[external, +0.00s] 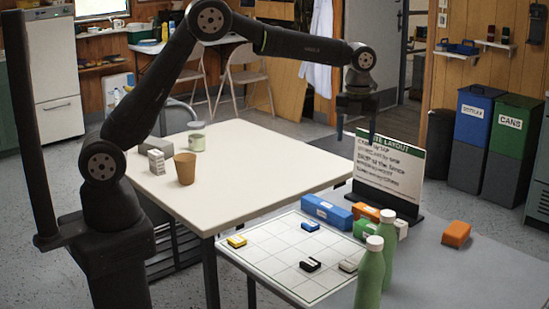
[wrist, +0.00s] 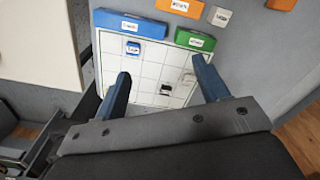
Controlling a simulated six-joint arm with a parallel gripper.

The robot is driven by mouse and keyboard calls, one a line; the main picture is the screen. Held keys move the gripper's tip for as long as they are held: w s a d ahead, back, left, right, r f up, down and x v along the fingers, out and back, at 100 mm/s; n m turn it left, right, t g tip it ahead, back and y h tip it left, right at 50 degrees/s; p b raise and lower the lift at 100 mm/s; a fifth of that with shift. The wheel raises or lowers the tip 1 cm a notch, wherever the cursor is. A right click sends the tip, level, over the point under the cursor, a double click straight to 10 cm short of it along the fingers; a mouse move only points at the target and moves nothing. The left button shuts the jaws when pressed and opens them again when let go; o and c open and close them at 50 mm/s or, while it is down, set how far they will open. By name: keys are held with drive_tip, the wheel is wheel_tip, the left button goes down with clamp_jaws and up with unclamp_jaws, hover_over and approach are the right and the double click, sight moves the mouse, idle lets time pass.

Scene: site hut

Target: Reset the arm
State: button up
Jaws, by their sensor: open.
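My gripper (external: 355,124) hangs from the raised arm, pointing down, in front of the sign at the right of the external view. In the wrist view my gripper (wrist: 160,92) has two dark blue fingers spread wide apart, with nothing between them. It is well above a white grid board (external: 283,273), which also shows in the wrist view (wrist: 149,84). On the board are a small yellow piece (external: 236,241), a small blue piece (external: 310,226), a black piece (external: 310,265) and a grey piece (external: 348,265).
Beyond the board lie a long blue block (external: 327,213), a green block (external: 364,230) and orange blocks (external: 456,234). Two green bottles (external: 370,272) stand at its near right. A sign (external: 388,172) stands behind. A cream table (external: 240,165) holds a brown cup (external: 185,168).

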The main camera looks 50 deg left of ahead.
drive_tip(key=w+a+n, duration=0.2)
drive_tip(key=a+n, duration=0.1)
drive_tip(key=a, duration=1)
drive_tip(key=w+a+n, duration=0.2)
drive_tip(key=w+a, duration=0.1)
drive_tip(key=a, duration=0.9)
drive_tip(key=s+a+n, duration=0.2)
drive_tip(key=s+a, duration=0.1)
drive_tip(key=a, duration=0.8)
drive_tip(key=s+a+n, duration=0.2)
drive_tip(key=a, duration=1)
drive_tip(key=shift+s+a+r+n, duration=0.2)
drive_tip(key=shift+s+a+n, duration=0.1)
drive_tip(key=shift+s+n, duration=0.1)
